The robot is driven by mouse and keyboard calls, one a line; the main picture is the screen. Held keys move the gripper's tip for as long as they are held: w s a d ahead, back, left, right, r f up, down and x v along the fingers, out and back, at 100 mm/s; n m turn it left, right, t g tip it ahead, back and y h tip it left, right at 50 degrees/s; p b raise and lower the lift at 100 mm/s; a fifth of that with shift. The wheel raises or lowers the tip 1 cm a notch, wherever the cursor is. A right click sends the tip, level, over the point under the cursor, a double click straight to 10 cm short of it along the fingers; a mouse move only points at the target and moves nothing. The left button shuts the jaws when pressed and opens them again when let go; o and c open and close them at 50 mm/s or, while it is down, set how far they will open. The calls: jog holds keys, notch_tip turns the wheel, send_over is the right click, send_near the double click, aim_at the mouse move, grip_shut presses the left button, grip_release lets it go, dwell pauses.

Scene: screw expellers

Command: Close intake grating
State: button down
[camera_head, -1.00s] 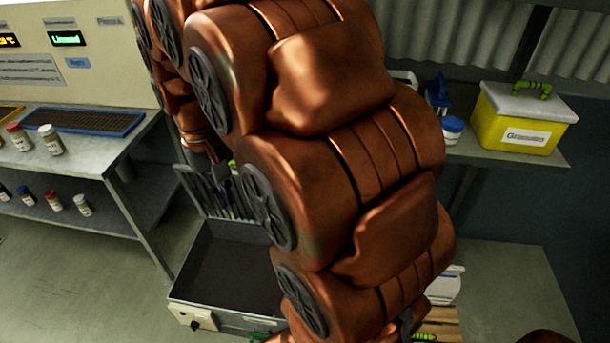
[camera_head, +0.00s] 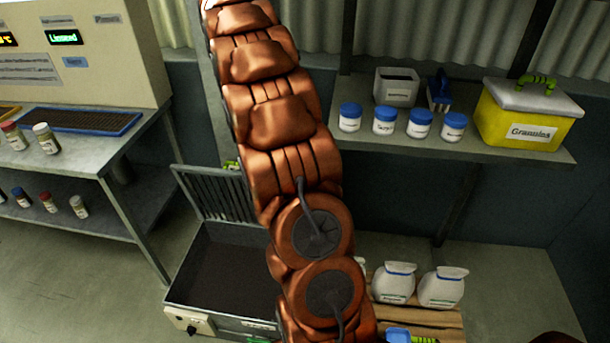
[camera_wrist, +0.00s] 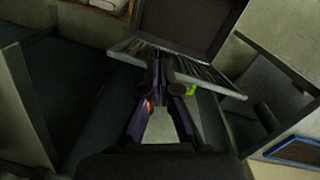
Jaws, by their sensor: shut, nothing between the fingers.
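The intake grating (camera_head: 205,192) is a dark slatted panel standing raised at the back edge of the intake box (camera_head: 176,292), leaving its dark inside open. My arm covers the grating's right part in the head view. In the wrist view the grating (camera_wrist: 212,77) crosses the picture in front of the box (camera_wrist: 222,24). My gripper (camera_wrist: 160,62) is shut and empty, its fingertips overlapping the slats in the picture; whether they touch I cannot tell. In the head view my gripper is hidden behind the arm. A bright green part (camera_head: 232,165) shows at the grating's upper edge.
A shelf at right holds several blue-lidded jars (camera_head: 420,123), a grey bin (camera_head: 397,87) and a yellow granules box (camera_head: 520,115). White sacks (camera_head: 441,287) sit on a pallet below. A metal table (camera_head: 95,160) with jars stands left. Floor between is clear.

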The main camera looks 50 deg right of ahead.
jog(key=d+f+m+b, duration=0.2)
jog(key=d+f, duration=0.6)
jog(key=d, duration=0.4)
jog(key=d+f+m+b, duration=0.2)
jog(key=d+f, duration=0.6)
jog(key=d, duration=0.5)
jog(key=s+a+f, duration=0.2)
jog(key=a+f, duration=0.2)
jog(key=f, duration=0.6)
jog(key=shift+s+a+f+t+p, duration=0.2)
jog(key=shift+f+t+p, duration=0.1)
jog(key=shift+t, duration=0.1)
jog(key=shift+a, duration=0.1)
